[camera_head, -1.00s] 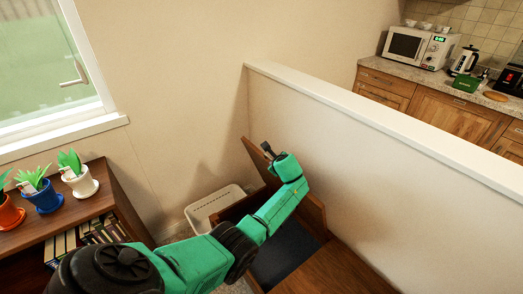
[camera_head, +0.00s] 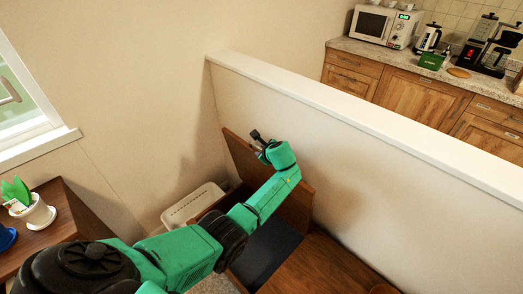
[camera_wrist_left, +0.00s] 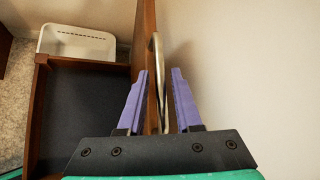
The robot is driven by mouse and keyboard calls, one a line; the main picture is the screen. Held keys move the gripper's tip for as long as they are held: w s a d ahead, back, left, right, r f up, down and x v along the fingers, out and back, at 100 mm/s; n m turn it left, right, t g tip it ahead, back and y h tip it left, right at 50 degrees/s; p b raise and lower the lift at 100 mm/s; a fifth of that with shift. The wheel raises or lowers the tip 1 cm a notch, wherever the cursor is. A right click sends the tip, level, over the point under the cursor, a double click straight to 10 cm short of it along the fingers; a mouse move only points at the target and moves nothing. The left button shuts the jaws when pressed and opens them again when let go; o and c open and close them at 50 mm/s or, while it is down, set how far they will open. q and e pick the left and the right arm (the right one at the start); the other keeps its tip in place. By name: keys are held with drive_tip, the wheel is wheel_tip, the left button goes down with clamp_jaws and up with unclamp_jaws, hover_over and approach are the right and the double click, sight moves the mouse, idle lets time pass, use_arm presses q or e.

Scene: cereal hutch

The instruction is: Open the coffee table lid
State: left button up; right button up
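The coffee table lid (camera_head: 298,208) stands raised, close to upright, beside the white-topped half wall. Under it the table's dark compartment (camera_head: 262,252) lies open; it also shows in the left wrist view (camera_wrist_left: 85,115). My left gripper (camera_head: 256,136) is at the lid's upper part, and my arm hides the lid's middle. In the left wrist view, the two purple fingers (camera_wrist_left: 160,72) are apart. The lid's edge (camera_wrist_left: 147,30) and its curved metal handle (camera_wrist_left: 158,60) show between or just beyond them; I cannot tell whether they touch. My right gripper is not in view.
A white basket (camera_head: 193,205) stands on the floor beyond the table. The half wall (camera_head: 350,110) is close on the lid's right. A brown shelf (camera_head: 40,245) with a potted plant (camera_head: 35,212) is at left. A kitchen counter (camera_head: 400,68) lies behind the wall.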

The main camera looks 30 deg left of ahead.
use_arm(q)
drive_tip(key=shift+r, duration=0.1)
drive_tip(key=v, duration=1.4)
drive_tip(key=shift+s+p, duration=0.2)
drive_tip(key=shift+p, duration=0.15)
drive_tip(key=shift+d, duration=0.1)
drive_tip(key=s+d+f+n+g+h, duration=0.15)
drive_tip(key=s+f, duration=0.35)
drive_tip(key=f, duration=0.6)
drive_tip(key=s+f+n+g+h, duration=0.15)
drive_tip(key=s+f, duration=0.25)
drive_tip(key=f, duration=0.7)
drive_tip(key=s+f+n+h, duration=0.2)
drive_tip(key=s+f, duration=0.3)
drive_tip(key=f, duration=0.6)
drive_tip(key=s+a+f+n+g+h, duration=0.1)
drive_tip(key=s+f+n, duration=0.2)
drive_tip(key=s, duration=0.7)
drive_tip(key=s+a+f+n+g, duration=0.1)
drive_tip(key=s+f+n, duration=0.3)
drive_tip(key=s+f, duration=0.3)
drive_tip(key=s+a+f+n+g+h, duration=0.1)
drive_tip(key=s+f+n, duration=0.3)
drive_tip(key=s, duration=1)
drive_tip(key=shift+a+f+h, duration=0.3)
drive_tip(key=shift+a+f, duration=0.25)
drive_tip(key=shift+a, duration=0.05)
